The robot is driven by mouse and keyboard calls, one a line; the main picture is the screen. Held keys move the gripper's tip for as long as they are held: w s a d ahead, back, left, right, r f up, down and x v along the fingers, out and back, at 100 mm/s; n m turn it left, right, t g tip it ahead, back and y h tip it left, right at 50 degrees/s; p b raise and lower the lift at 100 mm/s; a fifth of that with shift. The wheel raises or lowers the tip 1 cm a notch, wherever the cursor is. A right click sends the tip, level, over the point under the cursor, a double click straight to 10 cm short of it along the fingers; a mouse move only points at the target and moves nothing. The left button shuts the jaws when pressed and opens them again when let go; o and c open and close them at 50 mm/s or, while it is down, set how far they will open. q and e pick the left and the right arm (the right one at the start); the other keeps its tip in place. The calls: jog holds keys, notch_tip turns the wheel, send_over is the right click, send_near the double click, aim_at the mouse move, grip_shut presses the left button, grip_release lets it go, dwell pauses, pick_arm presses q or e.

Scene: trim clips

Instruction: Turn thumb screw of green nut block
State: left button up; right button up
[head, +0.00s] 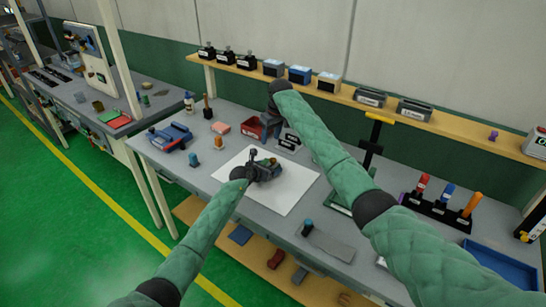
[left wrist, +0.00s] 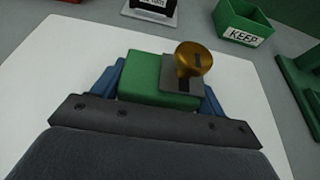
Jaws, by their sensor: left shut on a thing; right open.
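The green nut block (left wrist: 155,80) sits between the blue finger pads of my left gripper (left wrist: 162,88) in the left wrist view. A brass thumb screw (left wrist: 193,60) with a round knob stands on a grey plate at the block's right side. In the head view my left gripper (head: 264,165) is shut on the block over the white sheet (head: 297,192); the block is small and partly hidden there. I cannot tell whether it touches the sheet. My right gripper (head: 274,115) is open, behind and above the sheet, apart from the screw, its fingers hard to make out.
A green bin marked KEEP (left wrist: 245,22) stands beyond the sheet. A red bin (head: 250,128) is near my right gripper. A rack of coloured-handled tools (head: 440,208) and a blue tray (head: 500,268) are at the right. The sheet's front part is clear.

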aim_at(273, 159)
jog(key=f+n, duration=0.3)
jog(key=n, duration=0.7)
jog(key=f+n+h, duration=0.1)
jog(key=f+n, duration=0.3)
jog(key=n, duration=0.6)
jog(key=w+f+n+h, duration=0.1)
jog(key=f+n, duration=0.3)
jog(key=n, duration=0.5)
jog(key=shift+w+d+n+g, duration=0.1)
jog(key=shift+d+n+g, duration=0.3)
jog(key=shift+c, duration=0.4)
jog(key=c, duration=0.9)
